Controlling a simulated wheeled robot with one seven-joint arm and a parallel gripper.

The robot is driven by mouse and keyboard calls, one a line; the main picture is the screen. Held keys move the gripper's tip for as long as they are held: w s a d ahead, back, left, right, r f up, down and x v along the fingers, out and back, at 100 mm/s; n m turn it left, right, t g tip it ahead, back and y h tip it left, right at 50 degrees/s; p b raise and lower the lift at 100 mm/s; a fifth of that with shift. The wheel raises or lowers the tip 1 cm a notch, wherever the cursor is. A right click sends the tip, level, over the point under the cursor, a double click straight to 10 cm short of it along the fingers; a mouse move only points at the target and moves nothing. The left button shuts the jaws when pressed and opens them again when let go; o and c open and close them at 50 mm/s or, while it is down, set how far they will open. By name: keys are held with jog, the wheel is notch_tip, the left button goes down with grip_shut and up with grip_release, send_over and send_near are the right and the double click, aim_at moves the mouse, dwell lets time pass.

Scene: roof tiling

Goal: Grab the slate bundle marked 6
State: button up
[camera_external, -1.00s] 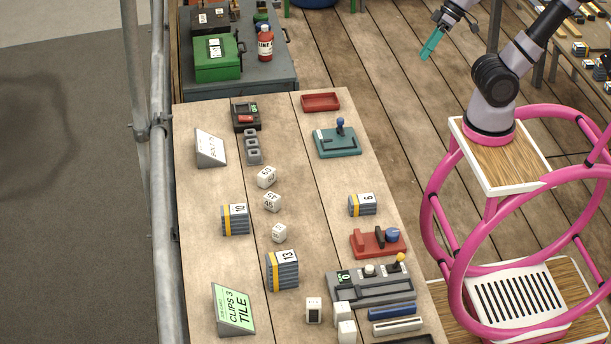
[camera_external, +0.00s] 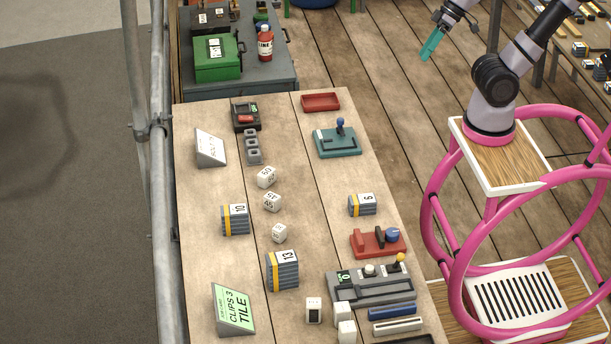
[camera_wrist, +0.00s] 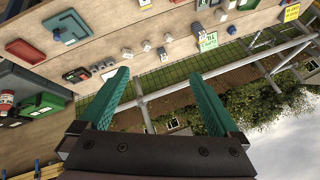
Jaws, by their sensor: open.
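The slate bundle marked 6 (camera_external: 362,205) lies on the wooden table, right of the middle, a small grey stack with a yellow band and a white number label. Two more slate bundles stand on the left half: one marked 10 (camera_external: 235,220) and a taller one marked 13 (camera_external: 282,270). My gripper (camera_external: 430,46) with teal fingers is up in the air beyond the table's right edge, well away from the bundles. In the wrist view my gripper (camera_wrist: 162,95) has its two fingers spread apart with nothing between them.
A red block holder (camera_external: 377,243) stands just in front of bundle 6, with a grey slotted device (camera_external: 370,286) nearer. A teal plate with a blue knob (camera_external: 338,141) and a red tray (camera_external: 320,102) lie behind. White cubes (camera_external: 272,202) lie left. Bare wood surrounds bundle 6's left side.

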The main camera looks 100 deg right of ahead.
jog(key=a+f+n+g+y, duration=0.2)
jog(key=a+f+g+y, duration=0.25)
jog(key=f+g, duration=0.7)
jog(key=m+t, duration=2.6)
jog(key=m, duration=0.4)
send_over(370, 197)
jog(key=s, duration=0.3)
notch_tip(370, 197, down, 25)
jog(key=f+m+g+h, duration=0.1)
jog(key=f+h, duration=0.1)
jog(key=f, duration=0.1)
jog(key=s+f+m+g+h, duration=0.1)
jog(key=f+h, duration=0.1)
jog(key=f, duration=0.1)
jog(key=s+f+m+g+h, duration=0.1)
jog(key=f+m+h, duration=0.1)
jog(key=h, duration=0.1)
jog(key=shift+s+d+f+g, duration=0.15)
jog(key=shift+f+g, duration=0.1)
jog(key=shift+f, duration=0.25)
jog(key=w, duration=0.5)
jog(key=shift+w, duration=0.2)
jog(key=shift+w+a+f, duration=0.1)
jog(key=shift+w+f, duration=0.05)
jog(key=shift+w, duration=1.2)
jog(key=shift+w+a+f, duration=0.1)
jog(key=shift+w, duration=1.2)
grip_shut()
